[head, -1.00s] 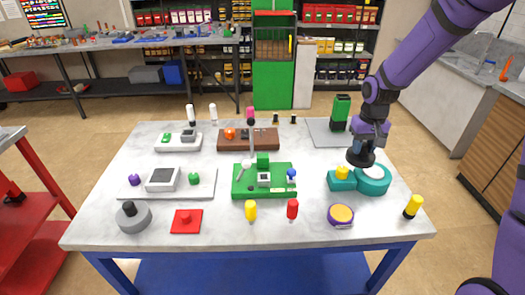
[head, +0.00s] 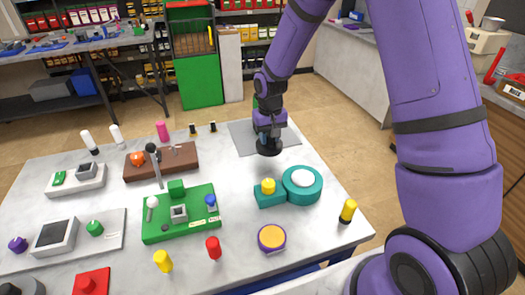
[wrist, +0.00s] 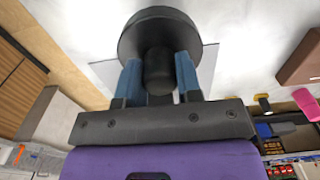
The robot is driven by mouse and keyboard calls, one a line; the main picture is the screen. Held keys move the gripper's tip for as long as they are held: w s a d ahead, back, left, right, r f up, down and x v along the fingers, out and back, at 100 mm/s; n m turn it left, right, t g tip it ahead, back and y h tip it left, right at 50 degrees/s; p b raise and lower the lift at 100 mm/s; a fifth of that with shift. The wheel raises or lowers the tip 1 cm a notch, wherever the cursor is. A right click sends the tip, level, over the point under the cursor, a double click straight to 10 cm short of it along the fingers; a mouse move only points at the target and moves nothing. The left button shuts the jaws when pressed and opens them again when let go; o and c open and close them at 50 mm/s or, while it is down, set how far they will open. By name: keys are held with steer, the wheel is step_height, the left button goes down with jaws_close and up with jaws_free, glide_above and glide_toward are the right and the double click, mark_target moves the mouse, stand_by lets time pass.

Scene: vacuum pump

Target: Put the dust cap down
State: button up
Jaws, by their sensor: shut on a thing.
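The dust cap (head: 269,150) is a black round disc with a knob. My gripper (head: 269,135) is shut on that knob. In the wrist view the blue fingers of my gripper (wrist: 158,75) stand on both sides of the knob, and the disc of the dust cap (wrist: 160,18) points away from my palm. The cap appears above the table near the front of a grey mat (head: 240,137); the exact gap below is hard to tell. A teal body (head: 318,190) with a white round top and a yellow knob stands in front of it, to the right.
A green fixture (head: 165,232) and a brown block (head: 185,163) stand to the left on the table (head: 120,265). A purple and yellow disc (head: 272,238) and a yellow-black piece (head: 348,210) are at the front. Part of the mat is bare.

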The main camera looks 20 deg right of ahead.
steer(key=shift+f, duration=2.8)
steer(key=shift+f, duration=0.15)
steer(key=o, duration=0.9)
steer(key=shift+o, duration=0.2)
